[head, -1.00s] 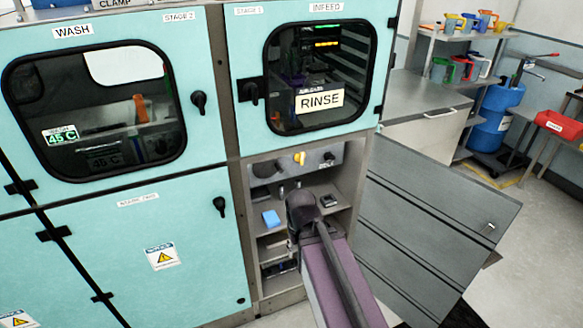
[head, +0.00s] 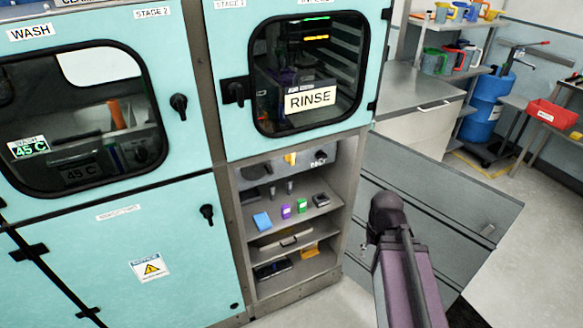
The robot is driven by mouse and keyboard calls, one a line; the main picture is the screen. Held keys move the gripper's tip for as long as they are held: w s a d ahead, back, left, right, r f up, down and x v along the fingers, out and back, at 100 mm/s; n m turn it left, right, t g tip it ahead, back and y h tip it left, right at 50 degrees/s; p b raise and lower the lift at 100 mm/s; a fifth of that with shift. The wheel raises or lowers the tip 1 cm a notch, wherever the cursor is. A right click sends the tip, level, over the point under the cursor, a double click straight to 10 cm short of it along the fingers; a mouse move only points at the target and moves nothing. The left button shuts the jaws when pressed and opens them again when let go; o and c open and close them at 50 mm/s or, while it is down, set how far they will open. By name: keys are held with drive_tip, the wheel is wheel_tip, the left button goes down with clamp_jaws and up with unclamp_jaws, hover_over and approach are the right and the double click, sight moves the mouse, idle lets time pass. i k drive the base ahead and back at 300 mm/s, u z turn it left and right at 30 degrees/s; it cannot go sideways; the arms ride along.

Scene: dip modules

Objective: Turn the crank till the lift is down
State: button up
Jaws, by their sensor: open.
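In the head view, my arm's purple link and dark joint stand at the lower right, in front of the lowered grey door. The end of my arm is hidden behind that joint, so I cannot make out my gripper. The lift and the crank cannot be made out for sure. Behind the RINSE window (head: 310,75) there are dark racks and lit green and yellow strips. Below it is an open compartment (head: 333,240) with a panel at its top. That panel carries a yellow part (head: 291,158) and a dark round knob (head: 320,157).
The shelf holds a blue block (head: 262,220), a purple bottle (head: 285,211), a green bottle (head: 302,205) and a dark device (head: 321,200). The grey door (head: 450,205) hangs open at the right. A blue drum (head: 484,120) and red bin (head: 553,113) stand behind. Floor is clear at far right.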

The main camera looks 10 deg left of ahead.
sight(254, 172)
drive_tip(key=u, duration=0.25)
drive_tip(key=k, duration=0.1)
drive_tip(key=z, duration=1.95)
drive_tip(key=k, duration=0.4)
drive_tip(key=u, duration=3.05)
drive_tip(key=i, duration=0.1)
drive_tip(key=z, duration=1)
